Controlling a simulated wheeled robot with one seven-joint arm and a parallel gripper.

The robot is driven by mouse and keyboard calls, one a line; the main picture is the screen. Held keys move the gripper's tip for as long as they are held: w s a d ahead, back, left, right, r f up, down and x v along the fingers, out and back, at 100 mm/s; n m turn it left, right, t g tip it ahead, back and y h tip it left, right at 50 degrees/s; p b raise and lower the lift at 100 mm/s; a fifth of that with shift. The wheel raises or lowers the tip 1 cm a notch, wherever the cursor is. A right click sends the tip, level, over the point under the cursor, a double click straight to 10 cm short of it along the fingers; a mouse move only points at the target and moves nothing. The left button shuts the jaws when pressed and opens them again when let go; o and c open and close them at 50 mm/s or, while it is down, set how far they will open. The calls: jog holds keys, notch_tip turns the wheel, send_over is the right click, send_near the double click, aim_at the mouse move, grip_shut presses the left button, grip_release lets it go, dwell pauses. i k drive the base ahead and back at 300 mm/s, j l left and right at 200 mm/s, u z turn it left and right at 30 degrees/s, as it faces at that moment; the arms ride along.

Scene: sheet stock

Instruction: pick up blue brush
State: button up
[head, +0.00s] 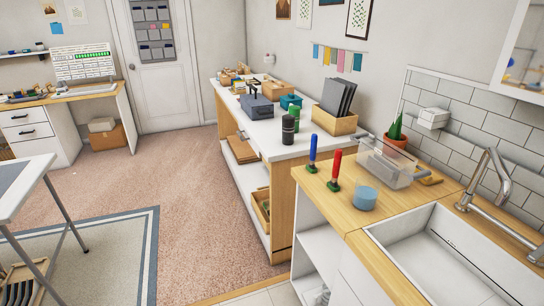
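A blue brush (313,150) stands upright near the left end of the wooden counter (338,210), its handle up and a dark, greenish head at the counter. A similar red brush (336,164) stands just in front of it and to its right, apart from it. My gripper is not in view.
A cup of blue liquid (363,199) and a clear bin (388,165) stand right of the brushes. A potted cactus (396,136) is behind; a white sink (440,250) is in front at right. Behind them, a white-topped unit (275,133) carries boxes. Open carpet (190,200) lies left.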

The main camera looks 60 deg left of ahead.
aim_at(311, 168)
jog(key=u, duration=1.25)
jog(key=l+u, duration=0.15)
jog(key=u, duration=0.35)
jog(key=i, duration=0.05)
